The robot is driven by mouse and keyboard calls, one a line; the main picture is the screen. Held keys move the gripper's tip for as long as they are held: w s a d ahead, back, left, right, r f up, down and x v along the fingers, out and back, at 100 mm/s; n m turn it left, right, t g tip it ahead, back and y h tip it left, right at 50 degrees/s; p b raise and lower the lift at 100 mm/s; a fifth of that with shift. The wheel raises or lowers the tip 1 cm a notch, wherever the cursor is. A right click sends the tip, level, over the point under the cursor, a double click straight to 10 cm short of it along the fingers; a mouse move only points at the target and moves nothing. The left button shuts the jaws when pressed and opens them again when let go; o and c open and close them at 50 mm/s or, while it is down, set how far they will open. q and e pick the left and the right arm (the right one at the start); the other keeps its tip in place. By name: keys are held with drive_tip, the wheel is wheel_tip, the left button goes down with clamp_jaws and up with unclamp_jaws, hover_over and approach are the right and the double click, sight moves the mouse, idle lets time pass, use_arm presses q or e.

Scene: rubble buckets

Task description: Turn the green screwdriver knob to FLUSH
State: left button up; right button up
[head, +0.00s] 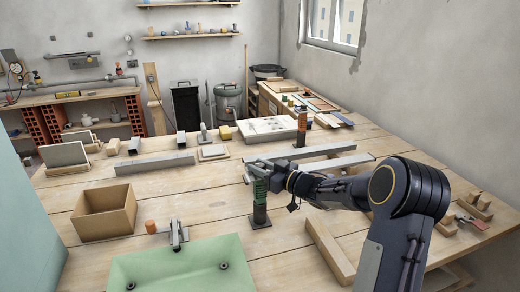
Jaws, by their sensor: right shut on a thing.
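The green screwdriver knob (260,191) stands upright in the head view, on a dark post with a small base (260,220) on the wooden bench. My right gripper (258,172) reaches in from the right and is shut on the knob near its top. The fingers hide part of the knob's upper end. No FLUSH mark can be read, and the knob's turn angle cannot be told. My left gripper is not in view.
An orange-handled upright piece (301,127) stands behind the gripper. Metal bars (315,166) lie nearby. An open cardboard box (104,214) is at left, and a green sink (183,268) with a tap (176,234) is in front. A wooden beam (329,251) lies to the right.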

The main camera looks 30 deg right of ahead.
drive_tip(key=n+g+y+p, duration=0.1)
drive_tip(key=n+y+p, duration=0.1)
drive_tip(key=y+p, duration=0.1)
drive_tip(key=shift+g+y, duration=0.3)
drive_tip(key=shift+g, duration=0.1)
use_arm(q)
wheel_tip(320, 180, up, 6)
drive_tip(key=p, duration=0.1)
drive_tip(key=shift+p, duration=0.3)
use_arm(e)
drive_tip(key=shift+f+n+g+y, duration=0.25)
drive_tip(key=shift+n+g+y, duration=1.05)
drive_tip(key=shift+n+y, duration=0.1)
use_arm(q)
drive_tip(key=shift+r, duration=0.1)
use_arm(e)
drive_tip(key=shift+n, duration=0.3)
drive_tip(key=o, duration=1)
drive_tip(key=shift+c, duration=0.2)
drive_tip(key=shift+r, duration=0.1)
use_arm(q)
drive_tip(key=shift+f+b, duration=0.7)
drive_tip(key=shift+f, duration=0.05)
use_arm(e)
drive_tip(key=v, duration=0.8)
drive_tip(key=shift+w, duration=0.15)
